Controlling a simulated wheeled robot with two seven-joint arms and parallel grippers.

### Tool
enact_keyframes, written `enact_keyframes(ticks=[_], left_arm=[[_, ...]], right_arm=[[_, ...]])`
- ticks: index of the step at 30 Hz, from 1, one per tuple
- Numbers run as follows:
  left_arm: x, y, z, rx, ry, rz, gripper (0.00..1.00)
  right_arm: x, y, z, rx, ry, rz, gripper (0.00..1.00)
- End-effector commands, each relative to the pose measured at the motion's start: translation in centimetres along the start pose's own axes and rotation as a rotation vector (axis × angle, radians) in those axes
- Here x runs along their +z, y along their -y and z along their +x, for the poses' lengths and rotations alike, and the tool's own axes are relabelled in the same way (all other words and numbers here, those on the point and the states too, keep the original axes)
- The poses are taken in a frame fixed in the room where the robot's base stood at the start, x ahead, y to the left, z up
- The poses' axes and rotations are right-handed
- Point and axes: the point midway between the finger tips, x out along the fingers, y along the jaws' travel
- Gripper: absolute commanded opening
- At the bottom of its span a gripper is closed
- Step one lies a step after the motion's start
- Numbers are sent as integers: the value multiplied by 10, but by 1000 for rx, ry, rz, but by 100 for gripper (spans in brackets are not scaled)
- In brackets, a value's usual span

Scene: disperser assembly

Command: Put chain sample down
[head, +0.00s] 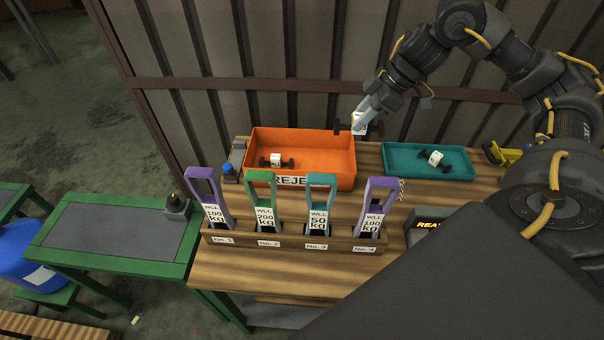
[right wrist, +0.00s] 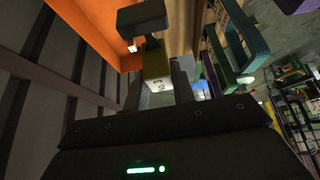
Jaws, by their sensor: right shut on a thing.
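My right gripper (head: 362,119) is shut on a chain sample, a dark bar with wide black ends (head: 378,128) and a pale tag. It holds the sample above the right rim of the orange bin (head: 343,170), at the back. In the right wrist view, the sample's tag (right wrist: 156,72) sits between the fingers, with orange bin wall beyond. A second sample (head: 276,160) lies in the orange bin, marked "REJE…". A third (head: 436,158) lies in the teal tray (head: 396,169) to the right. My left gripper is in neither view.
A wooden rack (head: 290,243) in front holds several upright coloured slings with WLL tags. A dark display box (head: 424,224) stands right of it. A blue-topped device (head: 229,172) is left of the bin. A corrugated wall is close behind. Bare tabletop shows between bin and teal tray.

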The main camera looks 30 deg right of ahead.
Motion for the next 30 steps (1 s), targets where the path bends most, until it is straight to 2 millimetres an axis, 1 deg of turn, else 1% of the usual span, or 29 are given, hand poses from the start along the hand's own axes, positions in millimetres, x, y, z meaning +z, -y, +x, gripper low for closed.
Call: enact_keyframes(ticks=[1,5,6,8,9,12,15,19,26,28,30], left_arm=[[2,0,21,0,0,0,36],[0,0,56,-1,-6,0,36],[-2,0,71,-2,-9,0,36],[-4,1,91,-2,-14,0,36],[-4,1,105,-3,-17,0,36],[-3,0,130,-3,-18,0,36],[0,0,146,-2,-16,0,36],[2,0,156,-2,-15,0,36],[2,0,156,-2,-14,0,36],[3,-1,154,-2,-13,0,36],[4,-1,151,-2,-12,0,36]], right_arm=[[9,0,19,0,-2,-2,0],[26,0,50,-1,-2,-3,0],[33,0,62,-1,-2,-3,0],[43,0,80,-1,-2,-3,0],[50,0,91,-1,-2,-3,0],[62,0,113,-1,-3,-3,0],[70,0,127,-1,-3,-4,0],[74,0,136,-1,-3,-4,0],[74,-2,137,-1,-3,-3,0],[73,-6,140,-2,-4,-2,0],[71,-16,145,-2,-4,0,0]])
